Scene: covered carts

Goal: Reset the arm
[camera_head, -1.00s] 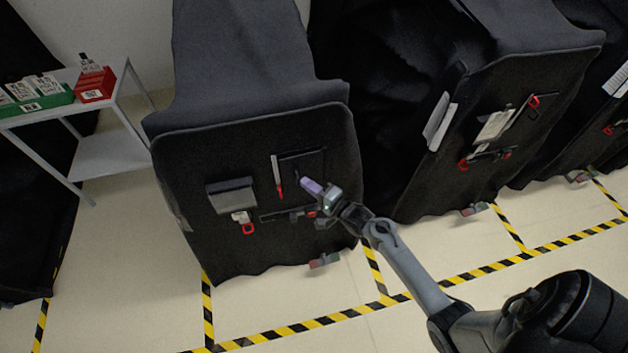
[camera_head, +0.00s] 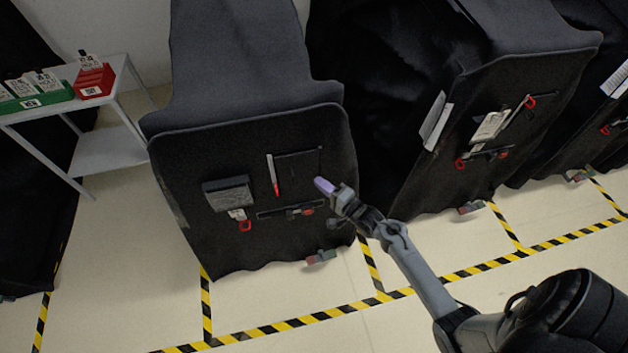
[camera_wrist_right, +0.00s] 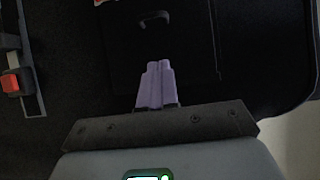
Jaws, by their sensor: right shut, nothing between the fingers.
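My right gripper (camera_head: 325,187) has purple fingertips, and its arm comes in from the lower right. It is in front of the right part of the front face of the near covered cart (camera_head: 185,160). In the right wrist view its fingers (camera_wrist_right: 155,84) lie together with nothing between them. They point at a dark panel with a small handle (camera_wrist_right: 154,20) on the cart face. I cannot tell the exact gap to the cart. My left gripper does not show.
The cart face carries a grey box (camera_head: 228,193), a red-and-white strip (camera_head: 272,175) and a latch bar (camera_head: 290,210). A second covered cart (camera_head: 480,190) stands to the right. A white shelf (camera_head: 105,150) with green and red bins is at left. Striped tape marks the open floor.

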